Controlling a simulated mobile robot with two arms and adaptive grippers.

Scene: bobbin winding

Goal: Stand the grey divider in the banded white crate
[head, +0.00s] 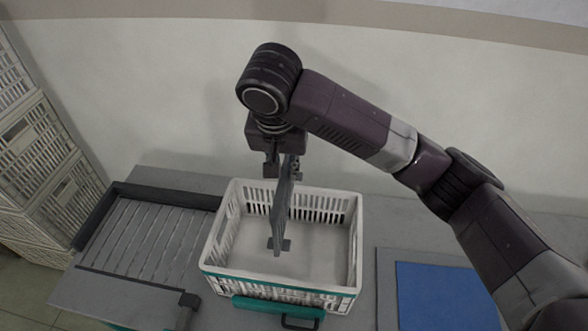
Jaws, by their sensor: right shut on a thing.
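The white crate (357,238) with a teal band stands on the grey table in the head view. My right gripper (284,175) is over the crate, pointing down, shut on the upper part of the grey divider (281,215). The divider is a thin upright panel seen nearly edge-on, with a small foot at its lower end. Its lower part is inside the crate's outline, near the middle. I cannot tell whether the foot touches the crate floor. My left gripper is not in view.
A grey ribbed tray or rack (140,238) with dark rails lies left of the crate. A blue mat (445,295) lies on a grey board at the right. Stacked white crates (45,170) stand at the far left. A wall rises behind the table.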

